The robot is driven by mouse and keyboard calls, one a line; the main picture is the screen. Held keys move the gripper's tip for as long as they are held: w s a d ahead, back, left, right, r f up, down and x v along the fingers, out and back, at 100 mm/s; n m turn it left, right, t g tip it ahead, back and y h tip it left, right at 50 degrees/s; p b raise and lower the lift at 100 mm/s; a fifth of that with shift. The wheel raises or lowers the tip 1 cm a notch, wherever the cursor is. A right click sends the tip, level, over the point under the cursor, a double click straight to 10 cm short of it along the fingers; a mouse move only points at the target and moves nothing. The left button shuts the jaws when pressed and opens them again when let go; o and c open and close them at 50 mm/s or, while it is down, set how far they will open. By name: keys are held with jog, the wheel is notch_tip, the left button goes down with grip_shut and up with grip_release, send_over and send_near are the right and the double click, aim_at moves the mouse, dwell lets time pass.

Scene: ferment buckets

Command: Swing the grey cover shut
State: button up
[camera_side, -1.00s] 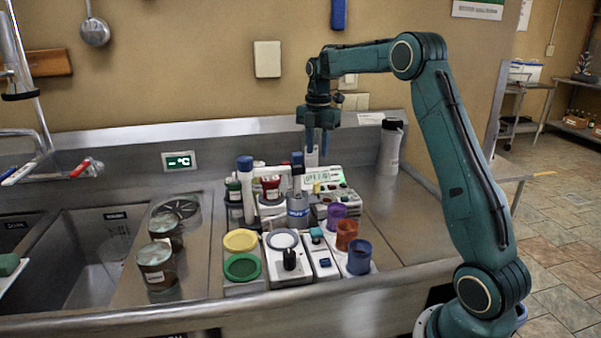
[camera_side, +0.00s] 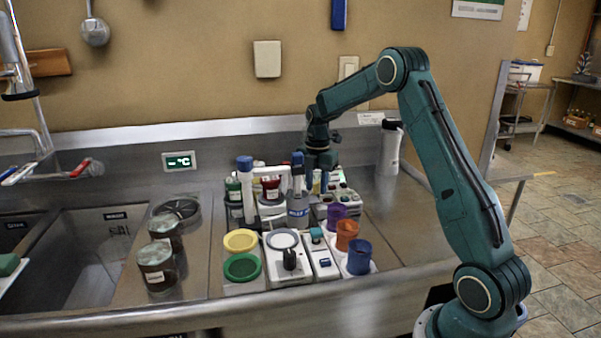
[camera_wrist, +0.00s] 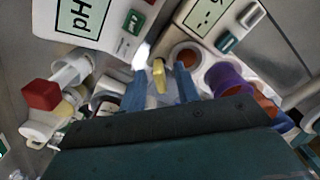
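My gripper (camera_side: 321,172) points down among the crowded items at the back of the steel counter. In the wrist view my gripper (camera_wrist: 160,80) has its two blue fingers apart, with a narrow yellow piece (camera_wrist: 159,76) showing between the fingertips. I cannot tell whether a finger touches it. I cannot single out a hinged grey cover for certain. A round grey disc (camera_side: 283,239) lies flat on a white device with a black knob, in front and left of my gripper. My gripper and arm hide part of the white instruments behind.
Purple (camera_side: 336,213), orange (camera_side: 346,230) and blue (camera_side: 359,257) cups stand in front and right. A white bottle (camera_side: 390,150) stands behind right. The counter's right side is clear.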

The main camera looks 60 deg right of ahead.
jog(key=shift+c, duration=0.2)
grip_shut()
jog(key=shift+n, duration=0.3)
jog(key=n, duration=0.9)
jog(key=shift+r, duration=0.1)
jog(key=shift+w+n, duration=0.1)
jog(key=shift+n, duration=0.3)
dwell(0.4)
jog(key=shift+o, duration=0.2)
grip_release()
